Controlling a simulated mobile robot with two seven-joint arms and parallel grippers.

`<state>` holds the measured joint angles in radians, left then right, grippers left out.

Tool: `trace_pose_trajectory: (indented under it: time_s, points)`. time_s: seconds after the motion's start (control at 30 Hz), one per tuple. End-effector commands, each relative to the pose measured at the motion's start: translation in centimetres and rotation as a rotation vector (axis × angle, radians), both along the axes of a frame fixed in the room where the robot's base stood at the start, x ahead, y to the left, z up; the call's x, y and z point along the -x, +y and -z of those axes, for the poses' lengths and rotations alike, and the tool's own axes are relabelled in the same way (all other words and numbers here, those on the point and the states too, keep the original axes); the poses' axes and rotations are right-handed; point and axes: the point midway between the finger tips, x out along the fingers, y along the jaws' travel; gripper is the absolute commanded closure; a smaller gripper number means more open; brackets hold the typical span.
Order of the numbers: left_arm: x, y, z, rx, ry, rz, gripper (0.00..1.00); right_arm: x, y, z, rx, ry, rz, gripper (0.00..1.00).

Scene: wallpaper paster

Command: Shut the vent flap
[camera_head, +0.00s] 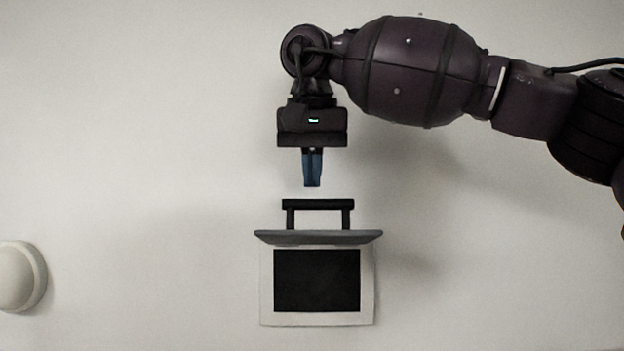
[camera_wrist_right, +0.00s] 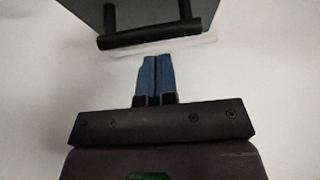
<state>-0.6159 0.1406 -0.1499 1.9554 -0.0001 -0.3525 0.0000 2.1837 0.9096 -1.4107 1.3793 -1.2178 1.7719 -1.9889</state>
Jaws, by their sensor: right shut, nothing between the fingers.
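The vent is a white frame (camera_head: 367,290) around a dark opening on the pale wall. Its grey flap (camera_head: 318,237) is hinged at the top and stands out open, seen nearly edge-on. A black bar handle (camera_head: 318,204) sits on the flap's upper side. In the right wrist view the handle (camera_wrist_right: 150,36) crosses the dark flap (camera_wrist_right: 160,14) at the top. My right gripper (camera_head: 312,184) points down just above the handle in the head view, apart from it. Its blue fingers are together and empty, and they also show in the wrist view (camera_wrist_right: 155,60). My left gripper is not in view.
A pale round knob or dome (camera_head: 20,276) is on the wall at the far left. My right arm comes in from the right above the vent. The wall to the left and right of the vent is clear.

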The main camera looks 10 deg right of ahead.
Motion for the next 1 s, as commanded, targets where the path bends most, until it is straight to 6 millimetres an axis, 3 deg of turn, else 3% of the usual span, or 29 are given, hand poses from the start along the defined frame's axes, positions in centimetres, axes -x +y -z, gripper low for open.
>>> trace_pose_trajectory:
  time_s: [0.2,0.67,1.0]
  points:
    - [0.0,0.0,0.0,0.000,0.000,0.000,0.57,0.5,0.1,1.0,-0.001,0.000,0.000,1.00]
    - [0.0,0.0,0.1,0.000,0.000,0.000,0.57,0.6,0.1,1.1,0.000,-0.006,0.001,1.00]
    - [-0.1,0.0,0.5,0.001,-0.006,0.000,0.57,0.2,0.2,1.6,0.019,-0.102,0.001,1.00]
